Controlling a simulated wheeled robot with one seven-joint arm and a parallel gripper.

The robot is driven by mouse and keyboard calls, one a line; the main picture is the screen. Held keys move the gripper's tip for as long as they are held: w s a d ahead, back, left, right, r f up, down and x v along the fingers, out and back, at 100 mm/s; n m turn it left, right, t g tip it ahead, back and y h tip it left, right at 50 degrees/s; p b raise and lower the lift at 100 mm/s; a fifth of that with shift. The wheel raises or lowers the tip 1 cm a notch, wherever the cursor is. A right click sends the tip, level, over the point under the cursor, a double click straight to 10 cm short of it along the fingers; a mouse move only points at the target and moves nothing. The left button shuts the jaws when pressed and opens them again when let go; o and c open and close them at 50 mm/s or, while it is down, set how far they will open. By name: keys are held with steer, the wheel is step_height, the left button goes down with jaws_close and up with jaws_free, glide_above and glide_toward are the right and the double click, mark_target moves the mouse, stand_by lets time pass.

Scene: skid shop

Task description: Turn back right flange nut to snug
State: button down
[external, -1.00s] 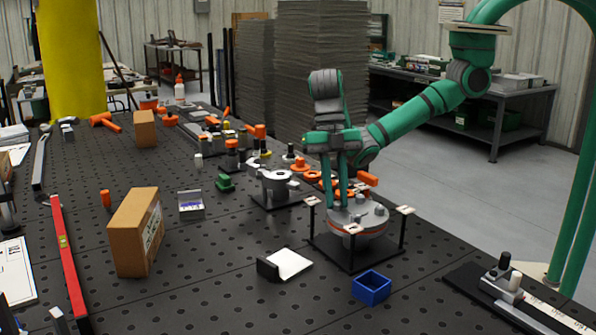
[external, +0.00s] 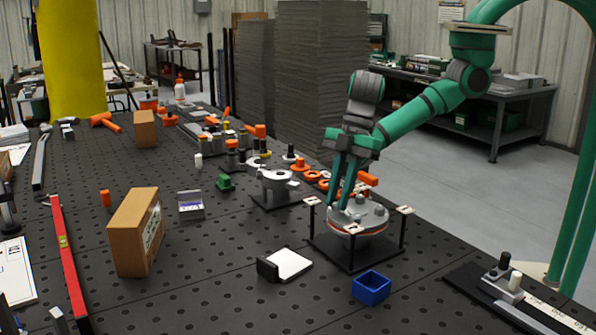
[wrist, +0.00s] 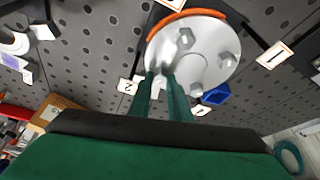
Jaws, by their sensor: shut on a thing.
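A round grey flange (external: 370,216) with an orange ring under its edge sits on a black stand with corner posts. My gripper (external: 341,204) reaches down at a slant to the flange's left edge in the external view. In the wrist view my gripper (wrist: 161,76) is shut on a flange nut at the flange's lower left. The fingers mostly hide this nut, so its seating cannot be told.
Numbered white tags (wrist: 274,54) top the stand's posts around the flange. A blue bin (external: 371,287) lies in front, and a grey fitting on a stand (external: 274,186) is behind left. A cardboard box (external: 135,232) stands left.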

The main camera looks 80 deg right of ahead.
steer(key=shift+a+r+m+t, duration=0.15)
steer(key=shift+m+t, duration=0.25)
steer(key=shift+m, duration=0.8)
steer(key=shift+h, duration=0.3)
steer(key=c, duration=1.6)
jaws_free()
steer(key=shift+s, duration=0.1)
steer(key=shift+c, duration=0.2)
steer(key=v, duration=1)
steer(key=shift+s+d+r, duration=0.15)
steer(key=shift+d+r, duration=0.05)
steer(key=shift+r, duration=0.1)
